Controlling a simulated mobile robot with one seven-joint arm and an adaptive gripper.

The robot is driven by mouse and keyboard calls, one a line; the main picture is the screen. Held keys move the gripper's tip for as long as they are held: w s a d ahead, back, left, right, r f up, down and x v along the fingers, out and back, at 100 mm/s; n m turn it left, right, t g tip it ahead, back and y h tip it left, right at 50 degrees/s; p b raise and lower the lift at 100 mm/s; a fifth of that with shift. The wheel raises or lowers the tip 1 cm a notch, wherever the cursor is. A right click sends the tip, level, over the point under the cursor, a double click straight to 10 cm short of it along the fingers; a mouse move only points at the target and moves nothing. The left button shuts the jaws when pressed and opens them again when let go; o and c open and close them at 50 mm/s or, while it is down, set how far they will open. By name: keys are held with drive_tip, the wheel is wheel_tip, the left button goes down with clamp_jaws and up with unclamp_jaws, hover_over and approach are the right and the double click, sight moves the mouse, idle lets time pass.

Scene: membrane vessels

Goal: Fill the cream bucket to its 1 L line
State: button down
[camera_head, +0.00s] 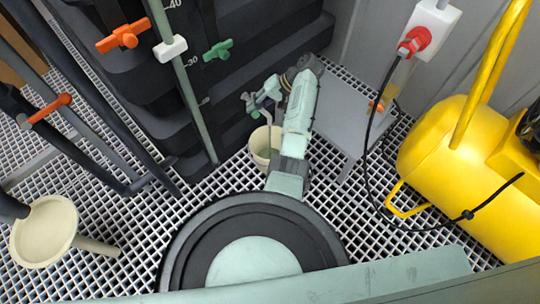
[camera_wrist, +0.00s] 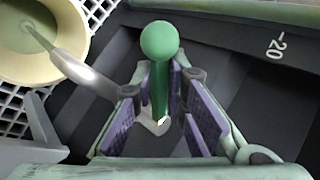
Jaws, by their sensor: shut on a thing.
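The cream bucket (camera_head: 258,150) stands on the grating in front of the dark tank, partly hidden by my arm. In the wrist view the bucket (camera_wrist: 75,68) is at the upper left; a pale metal spout (camera_wrist: 88,77) points into it. A thin green streak runs from the spout's mouth into the bucket, looking like flowing liquid. The level against the 1 L line cannot be read. My gripper (camera_wrist: 160,118) is shut on a green tap lever (camera_wrist: 158,42) with a ball end, its purple pads on either side of the stem. In the head view my gripper (camera_head: 262,94) is small beside the tap.
The dark stepped tank (camera_head: 130,80) bears an orange valve (camera_head: 123,38) and a green valve (camera_head: 218,50). A grey stand (camera_head: 345,115) is right of my arm. A yellow compressor tank (camera_head: 450,150) is farther right, with a black cable. A cream funnel-like vessel (camera_head: 40,232) is lower left.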

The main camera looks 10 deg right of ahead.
drive_tip(key=n+g+b, duration=0.1)
drive_tip(key=d+n+g+b, duration=0.1)
drive_tip(key=n+g+b, duration=0.1)
drive_tip(key=n, duration=0.1)
drive_tip(key=shift+d+f+b, duration=0.1)
drive_tip(key=shift+d+b, duration=0.2)
drive_tip(key=shift+b, duration=0.1)
drive_tip(key=shift+s+f, duration=0.1)
idle(7.1)
